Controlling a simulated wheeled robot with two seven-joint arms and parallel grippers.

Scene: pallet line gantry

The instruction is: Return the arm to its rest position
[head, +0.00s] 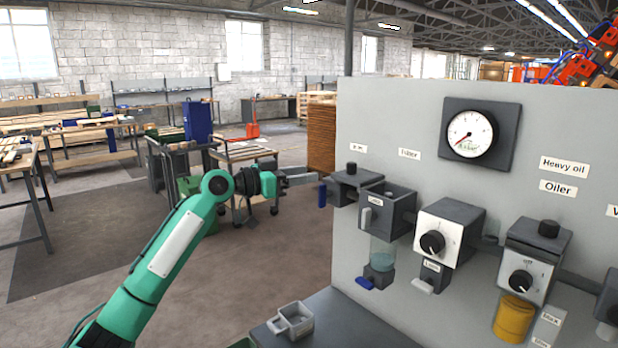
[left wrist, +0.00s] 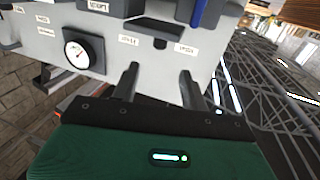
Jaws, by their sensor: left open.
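My left arm (head: 180,245) is green and reaches in from the lower left. My left gripper (head: 305,178) is extended at the left edge of the grey panel, close to the first dark unit (head: 356,182). In the left wrist view its two fingers (left wrist: 157,85) stand apart with nothing between them, and the panel shows upside down beyond them. I cannot tell from these views whether a fingertip touches the unit. My right gripper is in neither view.
The grey panel (head: 400,110) carries a round gauge (head: 470,135), several knobbed units and a yellow cup (head: 513,318). A small grey cup (head: 296,320) stands on the dark shelf (head: 345,320) below. A cart (head: 243,153) and workbenches stand behind; open floor (head: 270,255) lies left of the panel.

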